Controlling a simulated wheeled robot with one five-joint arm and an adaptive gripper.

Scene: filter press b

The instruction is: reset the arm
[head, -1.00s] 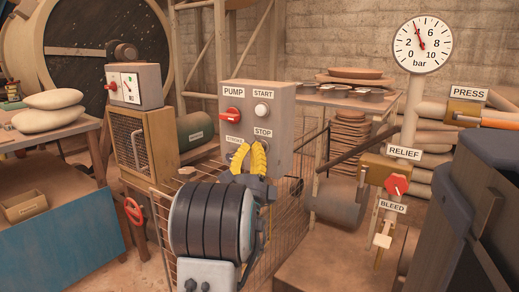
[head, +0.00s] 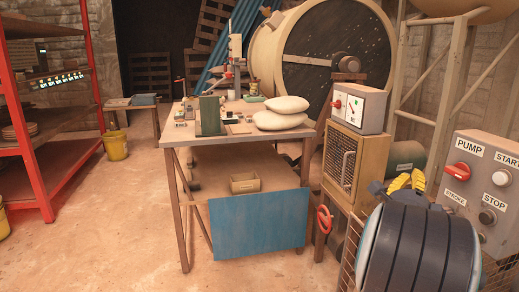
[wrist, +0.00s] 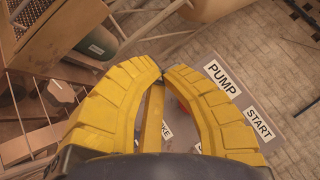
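In the head view my gripper (head: 405,182) shows at the lower right, just above my dark rounded arm link. It is in front of the grey control box (head: 474,222), left of its red PUMP knob (head: 458,172). In the wrist view the PUMP label (wrist: 222,78) and START label (wrist: 259,124) lie right of the fingers. The fingers partly hide the box's face. I cannot tell how far the gripper is from it.
A workbench (head: 240,139) with two pale sacks (head: 281,112) and a blue front panel (head: 258,224) stands mid-view. A wooden cabinet (head: 370,163) with a switch box (head: 358,107) and a red handwheel (head: 325,219) is left of my arm.

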